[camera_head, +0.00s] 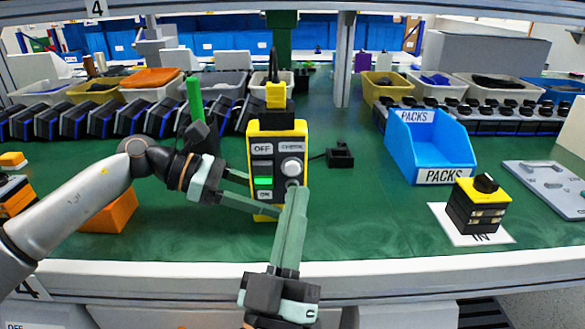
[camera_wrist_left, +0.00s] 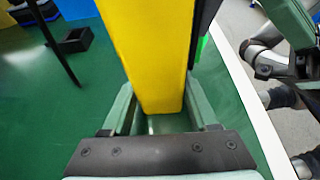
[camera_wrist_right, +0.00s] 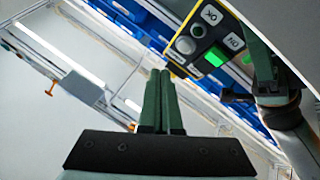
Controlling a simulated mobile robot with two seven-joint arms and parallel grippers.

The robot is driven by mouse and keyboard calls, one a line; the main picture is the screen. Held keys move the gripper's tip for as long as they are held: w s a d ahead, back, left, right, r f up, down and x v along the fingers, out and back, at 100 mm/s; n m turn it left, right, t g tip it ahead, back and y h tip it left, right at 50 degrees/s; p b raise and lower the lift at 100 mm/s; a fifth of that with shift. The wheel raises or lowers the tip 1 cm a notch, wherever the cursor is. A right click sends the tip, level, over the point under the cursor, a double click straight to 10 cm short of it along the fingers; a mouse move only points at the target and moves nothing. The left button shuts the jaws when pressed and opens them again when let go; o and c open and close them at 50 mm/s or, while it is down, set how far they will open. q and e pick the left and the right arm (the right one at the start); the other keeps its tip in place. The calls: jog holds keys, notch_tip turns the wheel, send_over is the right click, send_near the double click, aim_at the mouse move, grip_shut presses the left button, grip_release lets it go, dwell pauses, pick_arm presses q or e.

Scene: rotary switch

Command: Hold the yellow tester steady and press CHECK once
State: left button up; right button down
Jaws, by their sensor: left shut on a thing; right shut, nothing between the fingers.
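The yellow tester (camera_head: 250,150) stands upright mid-table, its dark face towards me with OFF, ON and CHECK labels, a lit green patch (camera_head: 263,182) and a large grey round button (camera_head: 291,166) under CHECK. My left gripper (camera_head: 262,198) is shut on its lower part; the left wrist view shows the yellow side (camera_wrist_left: 150,50) between the fingers. My right gripper (camera_head: 297,192) is shut and empty in front of the face's lower right, partly covering a second round control. The right wrist view shows its closed fingertips (camera_wrist_right: 159,74) below the buttons (camera_wrist_right: 186,45). I cannot tell whether they touch.
A blue PACKS bin (camera_head: 432,146) and a yellow-black block with a knob (camera_head: 478,205) on an IN sheet stand right. A grey plate (camera_head: 545,188) lies far right. An orange block (camera_head: 108,212) lies behind my left arm. Bins line the back. Green table between tester and PACKS bin is mostly clear.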

dwell(0.5)
jog(key=w+r+n+y, duration=0.1)
jog(key=r+n+y, duration=0.2)
jog(key=n+y, duration=0.1)
jog(key=w+r+n+t+y, duration=0.1)
jog(key=w+r+n+y, duration=0.1)
jog(key=n+y, duration=0.2)
jog(key=w+d+r+n+t+y, duration=0.1)
jog(key=r+n+y, duration=0.2)
jog(key=y, duration=0.4)
jog(key=shift+w+r+n, duration=0.3)
jog(key=shift+r+n, duration=0.05)
jog(key=shift+n, duration=0.05)
jog(key=s+d+f+n+g+y, duration=0.2)
jog(key=d+f+n+g+y, duration=0.2)
jog(key=n+g, duration=0.6)
jog(key=s+d+f+n+g+y, duration=0.3)
jog(key=d+n+g, duration=0.4)
jog(key=n+g, duration=0.3)
jog(key=shift+s+f+g+y, duration=0.2)
jog(key=shift+f+g+y, duration=0.25)
jog(key=shift+g+y, duration=0.35)
